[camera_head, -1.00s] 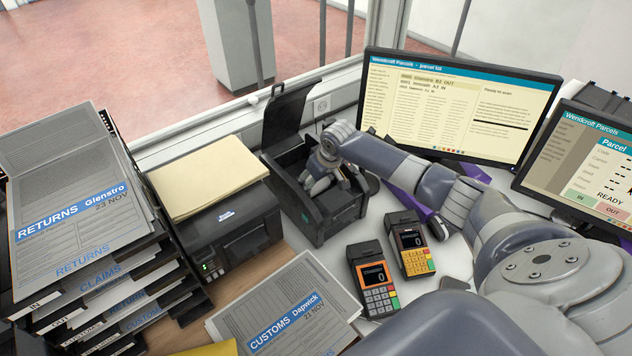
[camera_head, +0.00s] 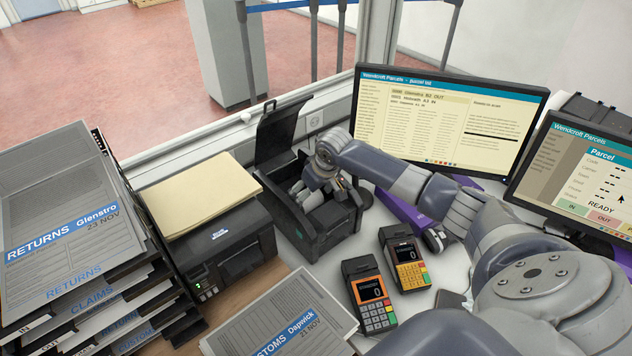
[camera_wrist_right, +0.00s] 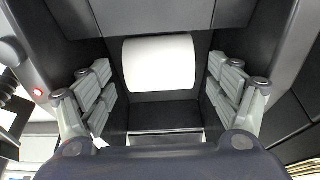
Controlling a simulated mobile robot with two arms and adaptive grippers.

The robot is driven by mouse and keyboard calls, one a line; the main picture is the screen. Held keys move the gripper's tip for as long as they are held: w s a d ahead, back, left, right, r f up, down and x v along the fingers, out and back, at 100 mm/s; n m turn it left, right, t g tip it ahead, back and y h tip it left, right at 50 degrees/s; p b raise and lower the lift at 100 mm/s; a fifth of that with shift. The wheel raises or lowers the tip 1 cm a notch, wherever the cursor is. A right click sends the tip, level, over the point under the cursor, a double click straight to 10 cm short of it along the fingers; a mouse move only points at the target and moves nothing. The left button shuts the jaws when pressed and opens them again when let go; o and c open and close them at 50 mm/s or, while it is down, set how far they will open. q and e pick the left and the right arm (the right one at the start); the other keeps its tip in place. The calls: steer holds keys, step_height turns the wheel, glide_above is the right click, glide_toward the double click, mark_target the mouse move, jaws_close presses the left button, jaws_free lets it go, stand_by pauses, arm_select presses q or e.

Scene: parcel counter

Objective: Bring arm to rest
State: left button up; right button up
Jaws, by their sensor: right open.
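My right arm (camera_head: 405,185) reaches across the counter from the right. Its right gripper (camera_head: 318,192) is over the opening of a black printer box (camera_head: 318,238) whose lid (camera_head: 287,128) stands up. In the wrist view my right gripper (camera_wrist_right: 163,85) has its two fingers spread wide, with nothing clamped between them. A white roll (camera_wrist_right: 160,63) lies inside the dark bay, between the finger pads in the picture and touching neither as far as I can see. In the head view the gripper and the box walls hide the roll. My left gripper is not in view.
Two card terminals (camera_head: 367,292) (camera_head: 405,258) stand right of the box. Two monitors (camera_head: 450,110) (camera_head: 580,180) are behind the arm. A black printer with paper (camera_head: 200,195) and a document stack (camera_head: 75,225) are left. A customs folder (camera_head: 280,320) lies in front.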

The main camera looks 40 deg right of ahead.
steer(key=v, duration=0.9)
steer(key=shift+r, duration=0.2)
steer(key=shift+s, duration=0.1)
